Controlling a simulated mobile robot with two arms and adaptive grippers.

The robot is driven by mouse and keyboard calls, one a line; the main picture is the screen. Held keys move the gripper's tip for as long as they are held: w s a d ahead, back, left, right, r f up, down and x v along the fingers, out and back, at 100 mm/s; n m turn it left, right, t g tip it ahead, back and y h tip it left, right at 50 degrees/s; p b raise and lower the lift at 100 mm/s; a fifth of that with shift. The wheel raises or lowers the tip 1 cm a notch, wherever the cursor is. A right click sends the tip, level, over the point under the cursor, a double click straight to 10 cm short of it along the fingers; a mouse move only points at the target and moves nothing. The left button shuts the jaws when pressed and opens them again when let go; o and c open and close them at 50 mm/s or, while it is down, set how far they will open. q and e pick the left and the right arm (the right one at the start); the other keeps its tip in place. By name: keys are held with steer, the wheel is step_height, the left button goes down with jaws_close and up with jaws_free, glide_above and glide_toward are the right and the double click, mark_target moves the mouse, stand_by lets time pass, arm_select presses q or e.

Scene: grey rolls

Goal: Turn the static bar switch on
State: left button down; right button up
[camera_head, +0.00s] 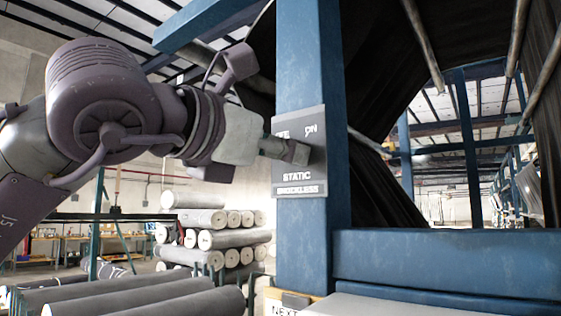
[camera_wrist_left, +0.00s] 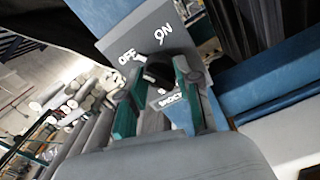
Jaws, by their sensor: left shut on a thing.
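The static bar switch is a grey panel (camera_head: 312,175) on a blue upright post. It reads ON at upper right and STATIC and SHOCKLESS below; the OFF label is partly hidden in the head view. My left gripper (camera_head: 291,150) is at the panel face, its fingers seen side-on. In the left wrist view, the green and grey fingers of the left gripper (camera_wrist_left: 160,78) close around the dark knob (camera_wrist_left: 158,71), below the OFF and ON labels on the panel (camera_wrist_left: 178,40). The fingers hide much of the knob, so I cannot tell which label it points to. My right gripper is not in view.
The blue post (camera_head: 299,60) joins a blue horizontal beam (camera_head: 450,262) at lower right. Dark fabric (camera_head: 385,185) hangs behind the post. Grey rolls (camera_head: 195,220) are stacked at left, and more rolls lie at lower left. Open air surrounds my left arm in front of the post.

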arm_select(q)
steer(key=m+b, duration=0.1)
steer(key=m, duration=0.1)
steer(key=shift+m, duration=0.4)
steer(key=m, duration=0.3)
steer(key=shift+m+b, duration=0.3)
steer(key=m, duration=0.4)
steer(key=shift+r+m, duration=0.15)
steer(key=shift+m, duration=1.95)
steer(key=c, duration=0.8)
jaws_free()
